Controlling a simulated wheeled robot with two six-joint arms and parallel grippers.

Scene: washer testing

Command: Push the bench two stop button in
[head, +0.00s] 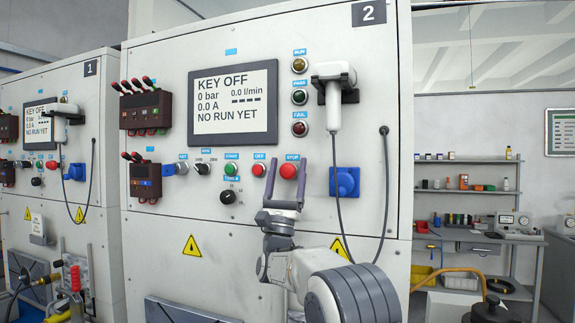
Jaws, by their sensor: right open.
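Bench two (150,235) is a light grey cabinet marked with a 2. Its stop button (289,172) is a round red button under a blue STOP label, in the row below the screen. My right gripper (287,166) is in front of the panel, pointing up, with its two dark fingers spread apart and nothing between them. The stop button shows between the fingers, near the right one. I cannot tell how far the fingertips are from the panel. My left gripper is out of view.
A second red button (258,170) and a green start button (230,168) sit left of the stop button. A blue fitting (345,182) and a white handset (333,100) with a hanging cable are to the right. The screen (233,102) reads KEY OFF. Bench one (75,200) stands left.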

